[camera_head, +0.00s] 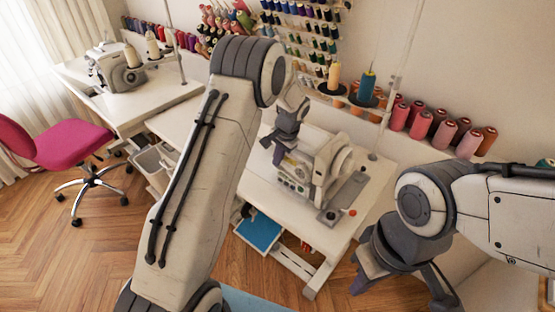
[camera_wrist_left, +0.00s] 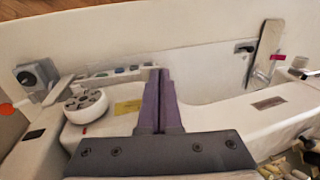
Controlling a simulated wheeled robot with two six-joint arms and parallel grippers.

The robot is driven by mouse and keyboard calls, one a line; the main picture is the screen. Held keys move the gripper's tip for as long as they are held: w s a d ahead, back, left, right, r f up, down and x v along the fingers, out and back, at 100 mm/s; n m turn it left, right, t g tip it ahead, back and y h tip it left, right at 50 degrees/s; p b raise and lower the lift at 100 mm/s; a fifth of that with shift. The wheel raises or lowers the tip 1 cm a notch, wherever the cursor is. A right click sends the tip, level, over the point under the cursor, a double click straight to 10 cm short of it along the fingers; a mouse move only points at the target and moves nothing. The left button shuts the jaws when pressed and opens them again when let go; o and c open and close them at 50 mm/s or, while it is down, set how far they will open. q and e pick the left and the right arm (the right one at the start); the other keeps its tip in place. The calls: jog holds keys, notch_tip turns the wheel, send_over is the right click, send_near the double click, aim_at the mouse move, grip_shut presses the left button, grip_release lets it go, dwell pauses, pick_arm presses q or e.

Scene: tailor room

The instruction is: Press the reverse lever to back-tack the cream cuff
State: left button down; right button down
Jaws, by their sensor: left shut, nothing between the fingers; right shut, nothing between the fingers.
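The cream sewing machine (camera_head: 325,160) stands on the white table (camera_head: 210,128). My left gripper (camera_head: 280,155) is over the machine's front side, shut and empty. In the left wrist view its purple-grey fingers (camera_wrist_left: 160,75) are together, pointing at the machine's body (camera_wrist_left: 215,115). A white dial (camera_wrist_left: 88,106) and a row of coloured buttons (camera_wrist_left: 115,72) lie to the left of the fingers. I cannot tell which part is the reverse lever, or whether the fingers touch the machine. I cannot make out the cream cuff. My right gripper (camera_head: 440,290) is shut and empty at the lower right, away from the machine.
Thread cones (camera_head: 368,85) stand behind the machine, with a row of pink and red spools (camera_head: 440,130) to the right. A second sewing machine (camera_head: 118,70) stands at the back left, near a pink chair (camera_head: 65,143). A blue tray (camera_head: 258,232) sits below the table.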

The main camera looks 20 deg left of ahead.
aim_at(280, 168)
pick_arm(q)
jog(key=p+v, duration=0.3)
jog(key=v, duration=0.1)
jog(key=shift+r, duration=0.35)
jog(key=b+v, duration=0.2)
jog(key=v, duration=0.7)
jog(key=shift+d+r, duration=0.1)
jog(key=shift+d, duration=0.05)
jog(key=s+d+r+m+h, duration=0.2)
jog(key=s+d+r, duration=0.2)
jog(key=s+d, duration=0.9)
jog(key=s+d+f+m+g+h, duration=0.1)
jog(key=s, duration=2.2)
jog(key=shift+d+f+h, duration=0.15)
jog(key=shift+d+h, duration=0.15)
jog(key=shift+d, duration=0.05)
